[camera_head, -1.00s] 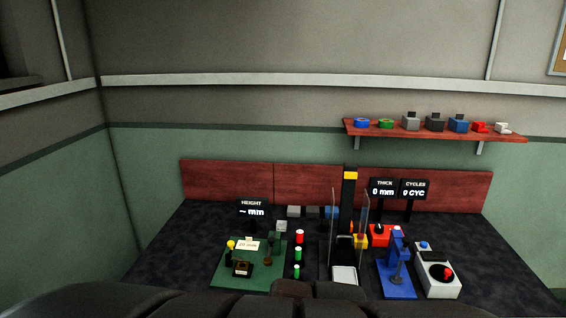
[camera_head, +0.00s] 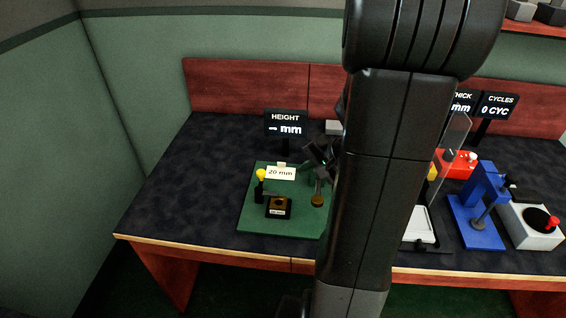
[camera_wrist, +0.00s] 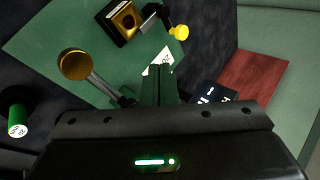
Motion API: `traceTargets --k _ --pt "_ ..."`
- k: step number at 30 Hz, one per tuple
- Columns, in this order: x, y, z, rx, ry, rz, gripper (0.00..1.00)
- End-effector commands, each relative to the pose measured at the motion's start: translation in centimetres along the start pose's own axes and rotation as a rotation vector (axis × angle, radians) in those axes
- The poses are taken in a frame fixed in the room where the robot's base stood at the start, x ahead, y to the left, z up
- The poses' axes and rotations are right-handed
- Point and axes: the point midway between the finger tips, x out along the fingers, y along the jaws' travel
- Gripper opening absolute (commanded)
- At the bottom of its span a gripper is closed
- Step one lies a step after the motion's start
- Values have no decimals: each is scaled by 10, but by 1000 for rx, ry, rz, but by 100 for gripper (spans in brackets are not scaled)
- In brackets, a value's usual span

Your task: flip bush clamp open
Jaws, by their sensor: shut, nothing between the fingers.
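The bush clamp, dark with a yellow knob (camera_head: 261,174), stands at the left of the green board (camera_head: 252,222). Its knob also shows in the wrist view (camera_wrist: 180,32). Beside it is a black block (camera_head: 278,208) with a brass-coloured centre, also in the wrist view (camera_wrist: 118,33). A brass-coloured disc (camera_head: 318,200) on a lever stands to the right. My gripper (camera_head: 318,158) is shut and empty above the board's back right part; its fingers (camera_wrist: 158,72) overlap the white card in the wrist view, apart from the knob. Whether the clamp's arm presses on the block is unclear.
A white 20 mm card (camera_head: 281,172) stands behind the clamp, and the height display (camera_head: 286,124) behind that. My arm hides the middle of the bench. A blue press (camera_head: 478,208) and a white box with a red knob (camera_head: 530,228) stand right. The bench's left side is clear.

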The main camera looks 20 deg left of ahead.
Motion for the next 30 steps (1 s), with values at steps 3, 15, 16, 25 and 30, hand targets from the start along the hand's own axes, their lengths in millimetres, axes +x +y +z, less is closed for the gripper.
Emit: traceTargets --k 3,15,16,25,30 --pt "3 -2 -2 6 0 -7 0" --pt "10 -1 -1 5 -2 -5 0" --pt "13 -1 -1 5 -2 -5 0" --pt "65 -1 -1 6 -4 -3 0" --pt "96 -1 -1 5 -4 -4 0"
